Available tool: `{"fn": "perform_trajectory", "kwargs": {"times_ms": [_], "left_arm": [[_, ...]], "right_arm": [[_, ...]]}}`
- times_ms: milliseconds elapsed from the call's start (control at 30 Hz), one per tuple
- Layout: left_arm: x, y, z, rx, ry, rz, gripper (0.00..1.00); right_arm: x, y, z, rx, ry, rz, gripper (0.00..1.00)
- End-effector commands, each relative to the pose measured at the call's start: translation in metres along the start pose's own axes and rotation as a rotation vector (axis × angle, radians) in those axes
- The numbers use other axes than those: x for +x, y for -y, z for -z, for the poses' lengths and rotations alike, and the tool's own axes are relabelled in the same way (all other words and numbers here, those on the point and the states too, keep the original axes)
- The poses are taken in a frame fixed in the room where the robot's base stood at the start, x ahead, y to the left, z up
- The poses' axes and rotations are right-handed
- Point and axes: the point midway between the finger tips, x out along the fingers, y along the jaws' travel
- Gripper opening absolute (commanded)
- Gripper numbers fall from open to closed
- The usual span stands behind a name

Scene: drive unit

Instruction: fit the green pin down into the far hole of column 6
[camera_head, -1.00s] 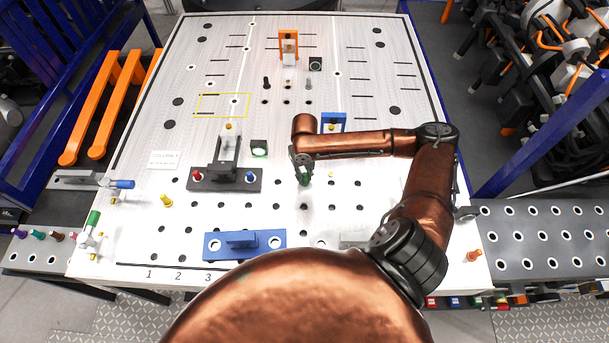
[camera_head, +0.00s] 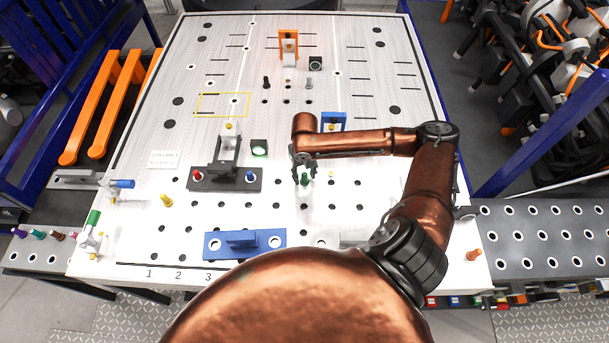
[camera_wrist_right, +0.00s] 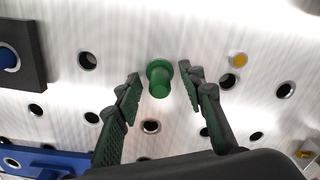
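The green pin (camera_head: 306,180) stands upright in the far row of holes on the white board, in line with column 6 as far as I can judge. In the right wrist view the green pin (camera_wrist_right: 159,79) shows its wide collar at the board surface; the hole under it is hidden. My right gripper (camera_head: 304,167) is just above the pin. In the wrist view its fingers (camera_wrist_right: 160,80) are spread on either side of the pin, with a gap on each side. My left gripper is not in view.
A dark fixture (camera_head: 225,180) with red and blue pins stands left of the pin. A blue block (camera_head: 245,245) lies nearer, and a blue bracket (camera_head: 333,120) stands behind my right forearm. A yellow pin (camera_head: 166,201) stands at left. Open holes surround the green pin.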

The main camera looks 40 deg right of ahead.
Motion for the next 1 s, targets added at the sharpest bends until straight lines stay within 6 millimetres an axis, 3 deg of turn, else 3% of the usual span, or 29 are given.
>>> {"fn": "perform_trajectory", "kwargs": {"times_ms": [400, 600, 1000], "left_arm": [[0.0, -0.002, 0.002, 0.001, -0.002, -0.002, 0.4], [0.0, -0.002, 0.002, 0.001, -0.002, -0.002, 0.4], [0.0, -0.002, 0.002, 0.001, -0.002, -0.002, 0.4]], "right_arm": [[-0.078, 0.0, -0.002, -0.001, 0.006, 0.0, 0.37], [-0.107, 0.0, -0.001, -0.001, 0.004, -0.001, 0.37], [-0.117, 0.0, -0.001, -0.001, 0.001, -0.001, 0.37]]}}
